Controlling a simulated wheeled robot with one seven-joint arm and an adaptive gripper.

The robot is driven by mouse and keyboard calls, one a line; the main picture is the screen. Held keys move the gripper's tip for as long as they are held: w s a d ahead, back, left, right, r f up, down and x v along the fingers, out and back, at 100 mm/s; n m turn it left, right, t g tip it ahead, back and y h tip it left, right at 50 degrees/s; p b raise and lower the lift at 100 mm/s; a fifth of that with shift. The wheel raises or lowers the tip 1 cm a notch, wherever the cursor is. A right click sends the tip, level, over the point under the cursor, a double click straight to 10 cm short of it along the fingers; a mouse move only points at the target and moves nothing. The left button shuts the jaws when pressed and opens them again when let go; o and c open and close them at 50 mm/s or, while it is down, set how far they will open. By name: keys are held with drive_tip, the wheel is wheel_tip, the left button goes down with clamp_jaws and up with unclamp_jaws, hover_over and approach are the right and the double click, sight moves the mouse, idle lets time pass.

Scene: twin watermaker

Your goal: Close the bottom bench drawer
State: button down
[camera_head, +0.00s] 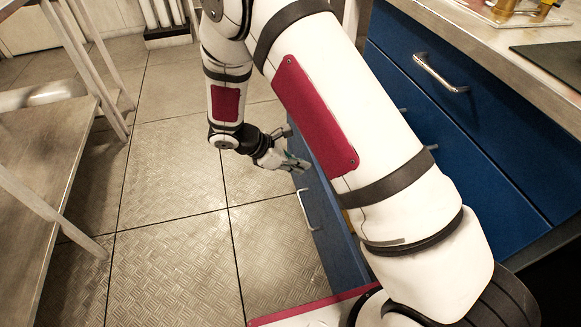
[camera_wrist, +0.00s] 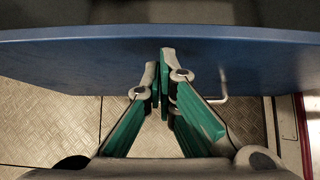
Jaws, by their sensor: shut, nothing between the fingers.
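The bottom bench drawer (camera_head: 335,234) is blue and stands pulled out from the bench in the head view, partly hidden behind my arm. Its silver bar handle (camera_head: 306,210) faces the open floor on the left. In the wrist view the drawer's blue front (camera_wrist: 80,62) spans the picture, with part of the handle (camera_wrist: 221,98) right of my fingers. My gripper (camera_head: 300,163) is at the far end of the drawer front, and it also shows in the wrist view (camera_wrist: 160,72). It is shut and empty, tips over the front panel; I cannot tell whether they touch.
The blue bench (camera_head: 470,130) on the right has an upper drawer with a silver handle (camera_head: 440,75) and a worktop (camera_head: 475,30) with items on it. A wooden-topped rack (camera_head: 40,160) stands at the left. The tiled floor (camera_head: 170,200) between is clear.

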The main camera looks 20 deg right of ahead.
drive_tip(key=shift+d, duration=0.15)
drive_tip(key=d, duration=2.6)
drive_tip(key=shift+d, duration=0.4)
drive_tip(key=shift+s+d+r, duration=0.1)
drive_tip(key=a+r+p, duration=0.4)
drive_tip(key=a+r, duration=0.3)
drive_tip(key=a, duration=0.4)
drive_tip(key=shift+a, duration=0.4)
